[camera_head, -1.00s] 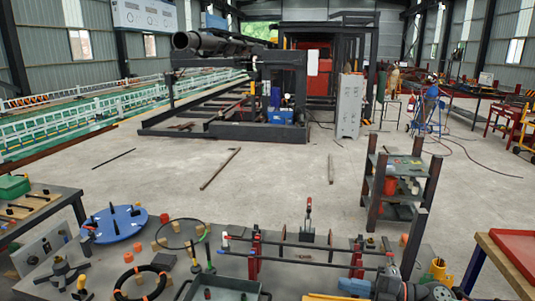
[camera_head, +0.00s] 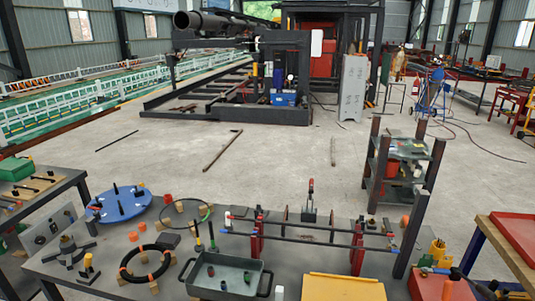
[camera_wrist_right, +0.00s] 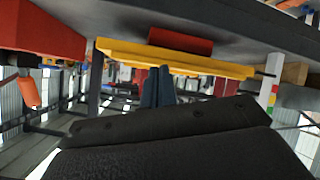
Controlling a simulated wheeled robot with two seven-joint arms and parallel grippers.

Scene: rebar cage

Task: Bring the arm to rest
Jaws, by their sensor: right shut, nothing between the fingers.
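My right gripper (camera_wrist_right: 157,86) shows in the right wrist view as two dark fingers close together, shut and empty. It points toward a yellow tray-like thing (camera_wrist_right: 200,64), apart from any object as far as I can tell. The wrist picture appears turned over, with the table along its top. In the head view, a dark part at the bottom right edge may be my right arm; its gripper cannot be made out there. My left gripper is not in view.
The grey work table (camera_head: 330,262) holds a metal tray (camera_head: 225,275), a yellow tray (camera_head: 345,288), a rod fixture (camera_head: 300,232) and a blue disc (camera_head: 120,205). A shelf rack (camera_head: 400,175) stands behind. A red-topped table (camera_head: 515,240) is at right.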

